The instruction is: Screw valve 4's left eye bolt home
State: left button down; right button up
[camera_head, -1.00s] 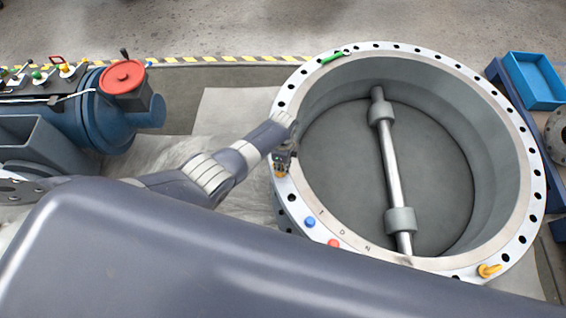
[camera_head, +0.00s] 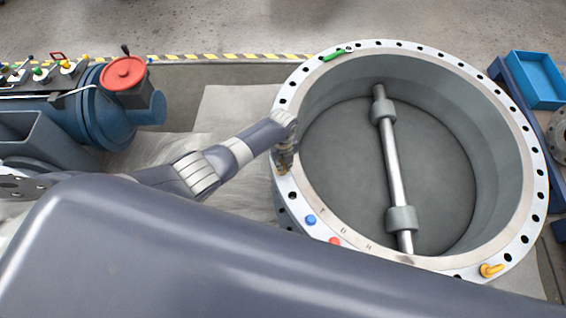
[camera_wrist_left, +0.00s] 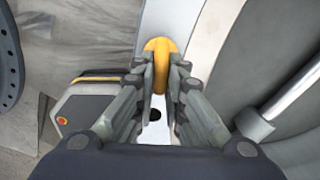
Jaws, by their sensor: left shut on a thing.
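The big grey valve body (camera_head: 452,258) lies with its pale flange ring facing up. My left gripper (camera_head: 283,161) is over the left side of that flange. In the left wrist view its fingers (camera_wrist_left: 161,78) are shut on the yellow left eye bolt (camera_wrist_left: 160,52), with the ring of the bolt upright between them. The bolt's shank and how deep it sits in the flange are hidden. A second yellow eye bolt (camera_head: 491,270) stands at the lower right of the flange. My right gripper is not in view.
A green item (camera_head: 336,54) lies on the flange's upper left; blue (camera_head: 310,220) and red (camera_head: 334,241) pieces sit at its lower left. A shaft (camera_head: 393,160) crosses the bore. A blue machine with a red handwheel (camera_head: 123,74) stands left, a blue bin (camera_head: 536,80) right.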

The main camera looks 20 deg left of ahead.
pick_arm(q)
jog(key=shift+m, duration=0.6)
jog(key=c, duration=1.7)
grip_release()
jog(key=shift+o, duration=0.2)
jog(key=shift+r, duration=0.1)
notch_tip(320, 180, up, 12)
